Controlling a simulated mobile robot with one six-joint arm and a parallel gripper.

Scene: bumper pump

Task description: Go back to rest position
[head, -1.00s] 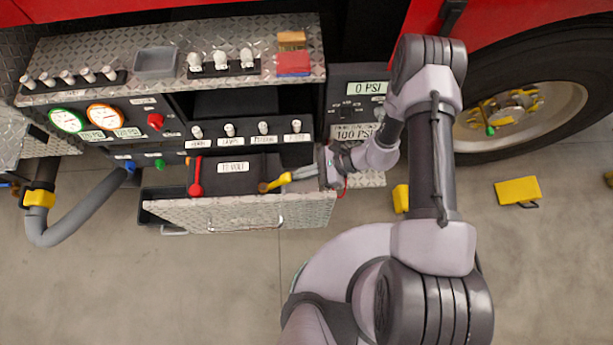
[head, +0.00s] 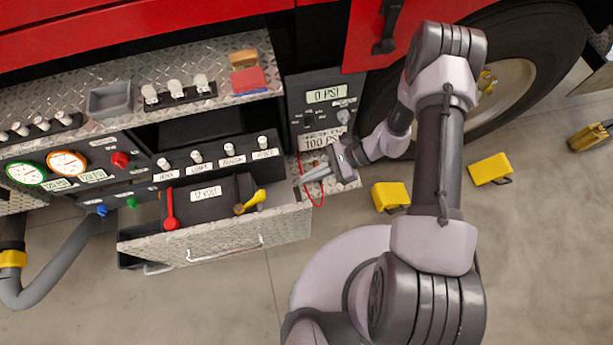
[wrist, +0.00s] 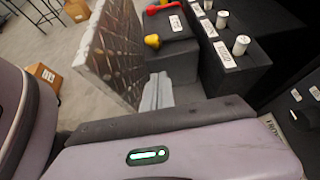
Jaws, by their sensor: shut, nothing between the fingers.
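My gripper (head: 312,174) is shut and empty in the head view. It is beside the right end of the open drawer, to the right of the black 12 volt box (head: 207,200) and apart from it. A yellow-handled clamp (head: 251,201) and a red-handled clamp (head: 171,212) sit at the box's ends. My gripper's fingers (wrist: 157,95) show partly in the wrist view, with the yellow clamp end (wrist: 152,41) beyond them. My arm reaches up and bends left toward the panel.
The open metal drawer (head: 215,243) juts out left of my gripper. A pressure panel (head: 322,115) stands close behind it. Yellow wheel chocks (head: 390,195) lie on the floor near the large tire (head: 535,60). The floor in front of the drawer is clear.

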